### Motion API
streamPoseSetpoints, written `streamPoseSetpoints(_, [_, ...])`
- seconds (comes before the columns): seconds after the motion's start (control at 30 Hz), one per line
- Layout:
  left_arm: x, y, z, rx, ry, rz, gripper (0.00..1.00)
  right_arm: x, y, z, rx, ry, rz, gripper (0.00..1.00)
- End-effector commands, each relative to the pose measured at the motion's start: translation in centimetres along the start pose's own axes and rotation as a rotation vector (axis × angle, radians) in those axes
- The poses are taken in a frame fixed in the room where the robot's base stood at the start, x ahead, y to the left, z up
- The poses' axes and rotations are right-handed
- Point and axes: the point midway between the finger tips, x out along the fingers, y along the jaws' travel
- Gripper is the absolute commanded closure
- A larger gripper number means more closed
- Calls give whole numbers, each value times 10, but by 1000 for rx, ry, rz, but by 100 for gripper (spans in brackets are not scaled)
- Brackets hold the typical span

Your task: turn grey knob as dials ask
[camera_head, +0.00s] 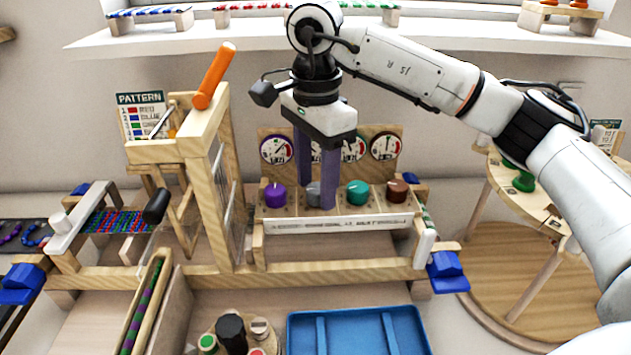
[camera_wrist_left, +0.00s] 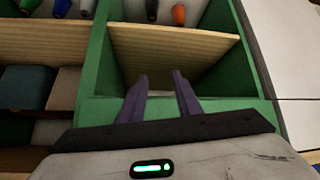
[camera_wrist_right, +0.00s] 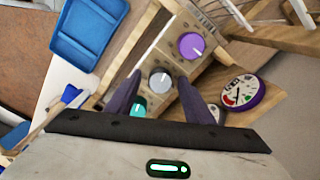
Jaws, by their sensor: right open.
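The grey knob (camera_head: 314,193) sits on a wooden panel between a purple knob (camera_head: 274,194) and a teal knob (camera_head: 358,192). A brown knob (camera_head: 397,191) is at the row's right end. Several round dials stand behind the knobs; the purple-rimmed dial (camera_head: 276,150) is leftmost. My right gripper (camera_head: 320,196) points down at the grey knob, which it partly hides. In the right wrist view the grey knob (camera_wrist_right: 160,80) shows between the open fingers (camera_wrist_right: 158,92), with its white mark visible. My left gripper (camera_wrist_left: 159,82) is open and empty over a green-framed shelf (camera_wrist_left: 100,60).
A wooden frame with an orange-handled lever (camera_head: 213,77) stands left of the knobs. A blue tray (camera_head: 357,330) lies in front. A bead board (camera_head: 115,222) is at left, and a round wooden stand (camera_head: 535,200) at right. A white shelf (camera_head: 420,37) runs above.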

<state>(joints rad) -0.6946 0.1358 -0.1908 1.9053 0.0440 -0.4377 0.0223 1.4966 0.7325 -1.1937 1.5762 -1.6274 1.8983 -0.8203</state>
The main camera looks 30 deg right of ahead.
Motion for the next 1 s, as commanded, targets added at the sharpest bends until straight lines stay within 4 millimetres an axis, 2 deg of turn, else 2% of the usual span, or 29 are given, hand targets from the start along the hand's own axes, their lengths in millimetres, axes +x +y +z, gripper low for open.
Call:
streamPoseSetpoints(0.2, [2, -1, -12, 3, 23, -1, 69, 7, 0, 0, -1, 0, -1, 52])
streamPoseSetpoints(0.37, [2, -1, -14, 4, 26, -1, 69, 7, 0, 0, -1, 0, -1, 52])
streamPoseSetpoints(0.6, [2, -1, -12, 3, 23, 0, 69, 7, 0, 0, 0, 0, -1, 93])
streamPoseSetpoints(1.0, [1, 0, -6, 1, 12, 0, 69, 7, 0, 0, 72, 0, 0, 94])
